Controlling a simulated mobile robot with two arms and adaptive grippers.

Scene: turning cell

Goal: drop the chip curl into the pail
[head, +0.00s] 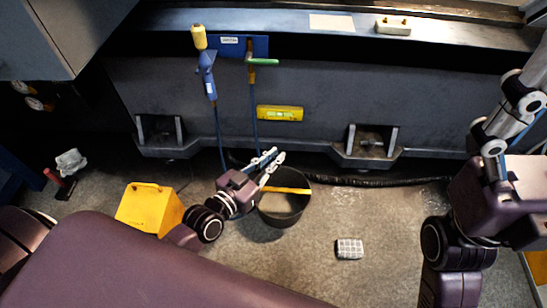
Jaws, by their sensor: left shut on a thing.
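The dark round pail (284,207) stands on the floor, and a yellow strip shows across its mouth. My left gripper (277,154) reaches in from the lower left, with its fingers over the pail's far left side in the picture. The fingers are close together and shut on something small. The chip curl is not clearly visible; it is mostly hidden between the fingertips. My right gripper (515,110) is at the right edge, partly cut off, away from the pail. I cannot tell how far its fingers are apart.
A yellow box-like object (150,208) stands left of the pail. A small grey patterned block (349,249) lies on the floor to the right. The machine base (345,100) rises behind, with blue hoses and a dark cable near the pail. Floor right of the pail is mostly clear.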

